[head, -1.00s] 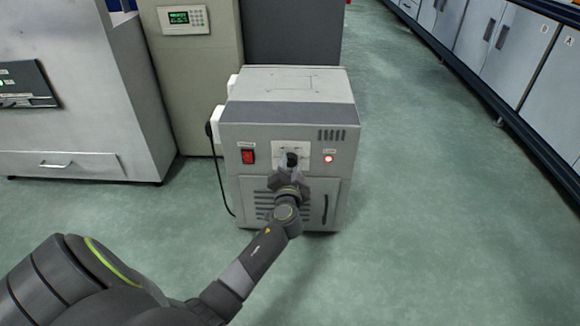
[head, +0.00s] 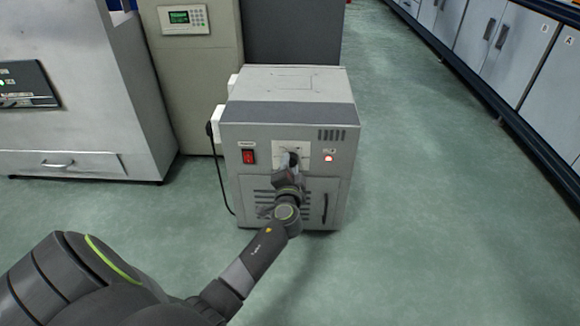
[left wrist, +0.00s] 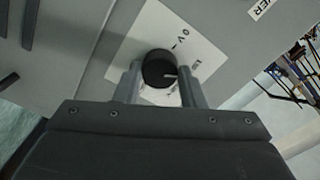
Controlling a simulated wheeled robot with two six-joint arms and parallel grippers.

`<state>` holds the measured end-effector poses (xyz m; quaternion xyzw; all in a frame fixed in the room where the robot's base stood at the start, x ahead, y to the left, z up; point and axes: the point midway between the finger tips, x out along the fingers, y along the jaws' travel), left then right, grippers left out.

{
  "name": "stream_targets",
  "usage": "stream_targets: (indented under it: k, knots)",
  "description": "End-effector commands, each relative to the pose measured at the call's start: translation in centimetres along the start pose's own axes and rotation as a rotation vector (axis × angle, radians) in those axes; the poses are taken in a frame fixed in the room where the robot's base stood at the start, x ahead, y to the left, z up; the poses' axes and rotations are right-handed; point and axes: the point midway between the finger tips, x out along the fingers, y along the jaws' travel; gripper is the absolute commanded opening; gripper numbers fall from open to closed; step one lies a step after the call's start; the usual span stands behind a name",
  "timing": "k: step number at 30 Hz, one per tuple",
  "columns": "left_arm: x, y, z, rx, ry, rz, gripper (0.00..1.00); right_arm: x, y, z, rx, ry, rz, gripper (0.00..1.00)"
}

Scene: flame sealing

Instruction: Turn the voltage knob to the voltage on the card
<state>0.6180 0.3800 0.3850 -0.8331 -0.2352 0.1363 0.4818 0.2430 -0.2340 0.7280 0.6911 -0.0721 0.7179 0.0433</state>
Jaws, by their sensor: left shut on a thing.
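The voltage knob (left wrist: 158,66) is a round black knob with a white pointer mark, on a white dial plate (left wrist: 150,32) on the front of a grey machine (head: 290,130). In the left wrist view the plate looks tilted and only part of its lettering shows. My left gripper (head: 290,160) is at the knob, and its two fingers (left wrist: 158,82) are closed on the knob's sides. In the head view the gripper hides most of the knob. I cannot make out a card with a voltage. My right gripper is not in view.
A red power switch (head: 248,157) is left of the dial plate and a lit red lamp (head: 328,158) is right of it. A black cable (head: 219,175) hangs on the machine's left side. Cabinets (head: 500,60) line the right; the floor between is clear.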

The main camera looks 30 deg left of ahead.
Motion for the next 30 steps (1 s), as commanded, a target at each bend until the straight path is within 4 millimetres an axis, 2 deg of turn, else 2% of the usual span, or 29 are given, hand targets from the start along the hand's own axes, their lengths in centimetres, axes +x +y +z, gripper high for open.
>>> stream_targets:
  k: [2,3,8,16,20,23,25,30]
  knots:
    - [0.1,-0.1,-0.2,-0.002,0.004,-0.001,0.14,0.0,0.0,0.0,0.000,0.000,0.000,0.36]
    - [0.1,-0.1,-0.2,-0.002,0.004,-0.001,0.38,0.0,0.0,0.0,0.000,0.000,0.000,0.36]
    - [0.0,-0.1,-0.1,-0.002,0.003,-0.001,0.58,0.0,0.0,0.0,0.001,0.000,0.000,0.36]
    - [0.0,0.0,-0.1,-0.002,0.001,0.000,0.58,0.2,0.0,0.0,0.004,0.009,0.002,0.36]
    - [-0.9,0.0,-0.1,-0.003,0.001,0.001,0.58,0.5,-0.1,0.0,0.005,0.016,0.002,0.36]
    - [-2.4,-0.1,-0.1,-0.004,0.000,0.003,0.58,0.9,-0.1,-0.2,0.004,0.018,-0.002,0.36]
    - [-4.0,-0.1,-0.1,-0.004,0.000,0.003,0.58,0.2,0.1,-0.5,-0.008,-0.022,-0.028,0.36]
    - [-8.2,0.0,-0.1,-0.006,-0.002,0.004,0.58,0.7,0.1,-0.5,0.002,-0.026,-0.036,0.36]
